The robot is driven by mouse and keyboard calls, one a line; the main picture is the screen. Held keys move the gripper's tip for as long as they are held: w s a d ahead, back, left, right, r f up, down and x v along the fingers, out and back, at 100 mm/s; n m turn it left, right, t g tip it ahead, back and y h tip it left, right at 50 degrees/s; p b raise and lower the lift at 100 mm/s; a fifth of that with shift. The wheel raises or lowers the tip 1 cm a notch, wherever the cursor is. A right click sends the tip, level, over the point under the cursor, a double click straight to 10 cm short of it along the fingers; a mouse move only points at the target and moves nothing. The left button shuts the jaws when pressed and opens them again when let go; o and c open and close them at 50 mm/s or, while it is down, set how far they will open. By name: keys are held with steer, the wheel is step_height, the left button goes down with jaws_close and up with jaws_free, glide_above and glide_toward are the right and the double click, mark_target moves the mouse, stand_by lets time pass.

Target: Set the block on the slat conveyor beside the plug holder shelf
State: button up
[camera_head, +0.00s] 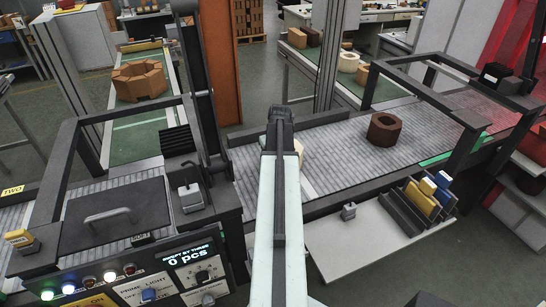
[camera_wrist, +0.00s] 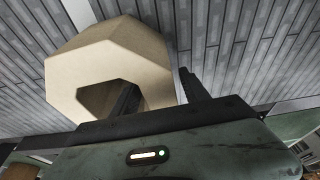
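The cream block (camera_wrist: 85,65) is a faceted ring with a hole through it. In the wrist view my gripper (camera_wrist: 160,85) has one dark finger in the hole and the other against the outside, with the block's wall pinched between them. In the head view my arm hides most of the block (camera_head: 299,150), and my gripper is hidden too. The block is over the slat conveyor (camera_head: 325,160); I cannot tell whether it touches the slats. The plug holder shelf (camera_head: 345,240) is a white ledge at the conveyor's near side, right of my arm, with yellow and blue plugs.
A brown ring-shaped block (camera_head: 384,129) stands on the conveyor behind the shelf. A dark frame (camera_head: 470,135) spans the conveyor at the right. A control panel (camera_head: 165,275) is at the lower left. Slats between my arm and the brown block are clear.

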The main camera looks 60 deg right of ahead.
steer(key=p+v, duration=1.2)
steer(key=shift+r, duration=0.25)
steer(key=shift+f, duration=0.15)
stand_by(0.7)
